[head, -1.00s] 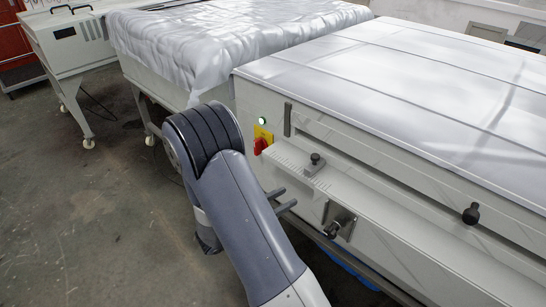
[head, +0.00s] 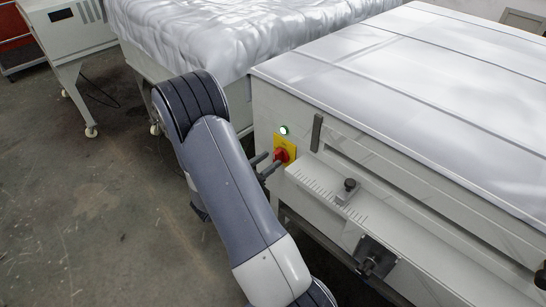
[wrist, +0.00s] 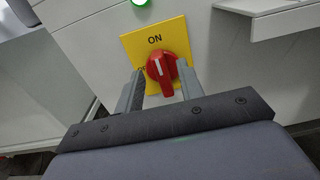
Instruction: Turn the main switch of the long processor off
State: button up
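The main switch is a red rotary knob (head: 282,155) on a yellow plate (head: 291,142), on the near end of the long processor (head: 268,105). In the wrist view the red knob (wrist: 162,68) has its white mark pointing up toward the word ON; the other label at the left is partly hidden by a finger. My gripper (head: 263,164) is open at the switch. In the wrist view its fingers (wrist: 160,85) stand on either side of the knob's lower part, with gaps visible; contact cannot be told.
A green lamp (head: 283,130) is lit above the switch. A ledge (head: 330,185) with a black knob (head: 350,184) juts out to the right of the switch. A sheet-covered machine (head: 200,40) stands behind. Bare floor (head: 80,220) lies at left.

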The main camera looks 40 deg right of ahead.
jog(key=shift+w+d, duration=0.1)
jog(key=shift+d, duration=1.25)
grip_shut()
